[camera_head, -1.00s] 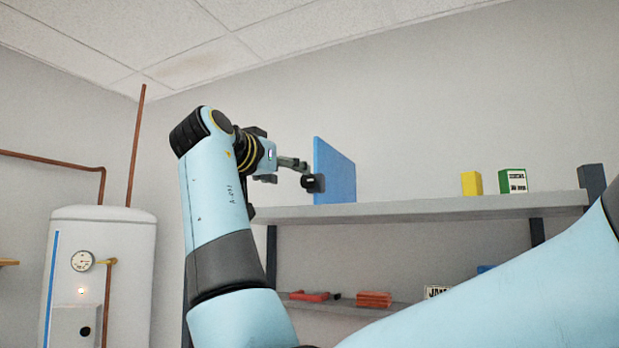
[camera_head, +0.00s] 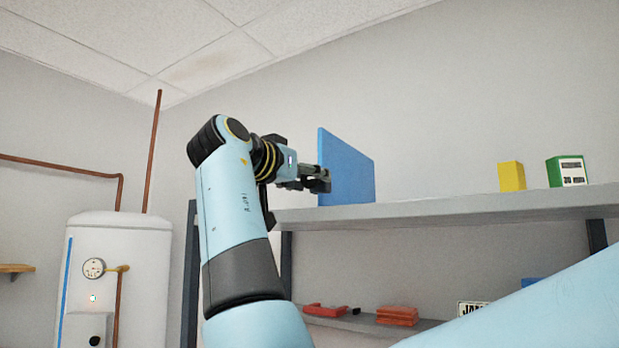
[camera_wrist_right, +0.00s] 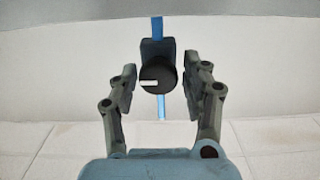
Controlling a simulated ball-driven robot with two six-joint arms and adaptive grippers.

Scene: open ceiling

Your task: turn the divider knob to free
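The divider (camera_head: 347,170) is a blue upright panel standing on the upper shelf. In the right wrist view it is a thin blue strip (camera_wrist_right: 162,108) seen edge-on. The knob (camera_wrist_right: 157,74) is a dark round disc on a dark block at the panel's edge, with a white mark pointing left in that view. My right gripper (camera_wrist_right: 160,76) is open, with one finger on each side of the knob and a gap on both sides. In the head view my right gripper (camera_head: 318,179) is at the panel's near edge and mostly hides the knob. My left gripper is out of view.
The upper shelf (camera_head: 450,208) carries a yellow block (camera_head: 511,176) and a green-and-white box (camera_head: 567,171) farther right. Red items (camera_head: 397,315) lie on the lower shelf. A white tank (camera_head: 118,270) with a gauge and copper pipes stands at left.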

